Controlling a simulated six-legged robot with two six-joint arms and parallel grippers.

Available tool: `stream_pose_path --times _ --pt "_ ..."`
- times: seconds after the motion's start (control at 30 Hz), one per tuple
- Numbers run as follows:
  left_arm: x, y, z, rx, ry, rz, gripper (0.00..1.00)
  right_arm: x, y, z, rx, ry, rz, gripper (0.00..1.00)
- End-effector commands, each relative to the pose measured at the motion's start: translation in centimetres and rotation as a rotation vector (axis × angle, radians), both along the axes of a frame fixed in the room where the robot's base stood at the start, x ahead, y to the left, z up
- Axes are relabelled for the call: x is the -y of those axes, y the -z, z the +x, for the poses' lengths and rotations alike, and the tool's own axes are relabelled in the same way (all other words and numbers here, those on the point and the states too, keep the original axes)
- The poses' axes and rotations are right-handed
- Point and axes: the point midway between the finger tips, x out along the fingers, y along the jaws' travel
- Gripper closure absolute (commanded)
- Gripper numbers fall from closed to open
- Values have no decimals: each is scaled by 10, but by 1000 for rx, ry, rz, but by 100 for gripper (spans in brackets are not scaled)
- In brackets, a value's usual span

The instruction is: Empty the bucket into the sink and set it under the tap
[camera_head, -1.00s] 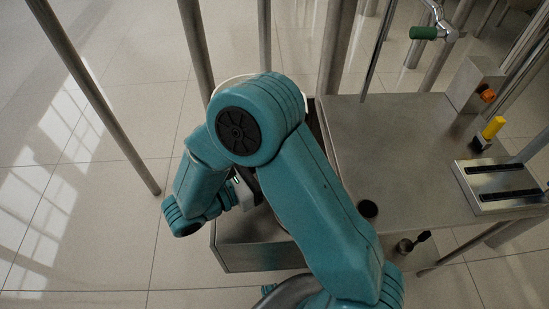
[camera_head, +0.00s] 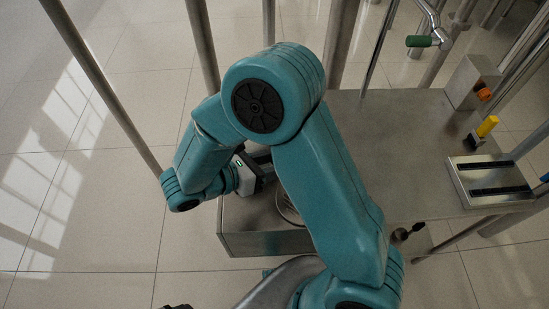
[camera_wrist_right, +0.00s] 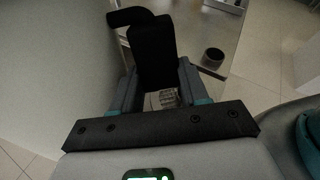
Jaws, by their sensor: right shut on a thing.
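My right gripper (camera_head: 262,162) hangs beside the sink under my bent teal arm. In the right wrist view its fingers (camera_wrist_right: 155,88) are shut on a black grip (camera_wrist_right: 150,45). A large smooth pale grey surface (camera_wrist_right: 55,70) fills the left of that view; it looks like the bucket's side, but I cannot be sure. In the head view my arm hides the bucket. The steel sink (camera_head: 262,243) lies below, with a round metal part (camera_head: 289,207) showing inside it. A chrome tap with a green handle (camera_head: 419,41) stands at the back right. My left gripper is not in view.
The steel worktop (camera_head: 400,150) extends right of the sink. It carries a grey box with an orange knob (camera_head: 484,95), a yellow-topped part (camera_head: 487,126) and a slotted plate (camera_head: 494,181). Metal posts (camera_head: 203,45) stand behind. Tiled floor on the left is open.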

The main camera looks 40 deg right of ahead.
Motion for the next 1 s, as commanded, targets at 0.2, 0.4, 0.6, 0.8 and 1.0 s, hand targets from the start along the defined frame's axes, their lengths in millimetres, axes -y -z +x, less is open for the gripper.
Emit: stream_pose_path --times 0.2,0.4,0.6,0.8,1.0 --pt "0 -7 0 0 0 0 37 1 -4 0 -11 0 33 100" --pt "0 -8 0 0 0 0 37 1 -6 0 -11 0 34 100" --pt "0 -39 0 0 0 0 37 1 -26 0 -38 2 109 100" --pt "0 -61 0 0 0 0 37 0 -35 0 -71 3 200 100" --pt "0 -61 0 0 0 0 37 0 -32 0 -79 1 222 100"
